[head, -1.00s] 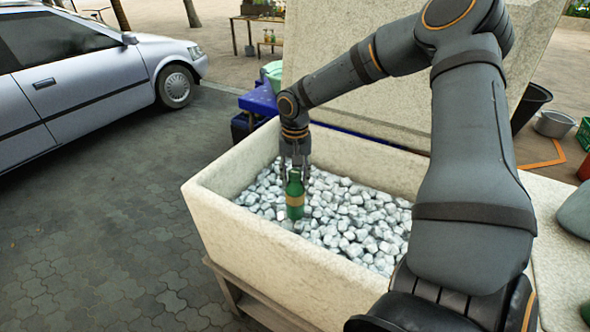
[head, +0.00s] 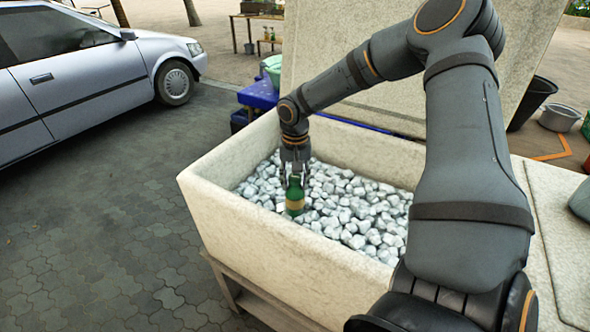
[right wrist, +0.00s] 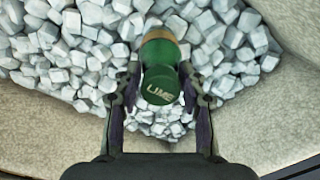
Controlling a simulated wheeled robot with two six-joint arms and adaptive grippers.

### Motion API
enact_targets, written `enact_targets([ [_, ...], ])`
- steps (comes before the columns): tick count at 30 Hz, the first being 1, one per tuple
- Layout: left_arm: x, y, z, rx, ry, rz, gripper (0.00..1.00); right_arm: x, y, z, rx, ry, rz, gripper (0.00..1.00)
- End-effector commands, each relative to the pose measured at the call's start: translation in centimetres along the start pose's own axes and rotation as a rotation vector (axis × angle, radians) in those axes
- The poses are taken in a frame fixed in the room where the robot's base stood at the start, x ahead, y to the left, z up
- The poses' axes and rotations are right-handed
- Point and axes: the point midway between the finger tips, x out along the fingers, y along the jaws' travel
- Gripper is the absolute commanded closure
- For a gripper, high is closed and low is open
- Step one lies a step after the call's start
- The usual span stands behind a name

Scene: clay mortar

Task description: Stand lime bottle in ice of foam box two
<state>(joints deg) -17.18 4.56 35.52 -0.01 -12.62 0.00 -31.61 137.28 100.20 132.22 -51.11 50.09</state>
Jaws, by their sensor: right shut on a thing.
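The lime bottle (head: 295,196) is green with a tan label and stands upright at the ice in the foam box (head: 240,231). Its lower end is hidden by the ice (head: 350,213). My right gripper (head: 294,180) points down and is shut on the bottle's upper part. I cannot read a number on the box. My left gripper is not in view.
The box's pale walls rise above the ice on all sides, and its open lid (head: 350,60) stands behind it. A blue crate (head: 259,95) is beyond the far left corner. A silver car (head: 90,65) is parked at left on paving.

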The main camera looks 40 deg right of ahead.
Motion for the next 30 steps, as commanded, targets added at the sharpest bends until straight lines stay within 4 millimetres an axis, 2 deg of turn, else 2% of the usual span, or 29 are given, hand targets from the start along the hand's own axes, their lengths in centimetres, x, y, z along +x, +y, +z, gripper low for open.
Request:
enact_targets([
  [14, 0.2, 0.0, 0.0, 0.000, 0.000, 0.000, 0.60, 0.1, -0.2, 0.0, 0.000, 0.001, 0.000, 0.90],
  [30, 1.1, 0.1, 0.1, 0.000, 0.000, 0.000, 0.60, 1.2, -0.2, 0.0, 0.000, 0.001, 0.000, 0.90],
])
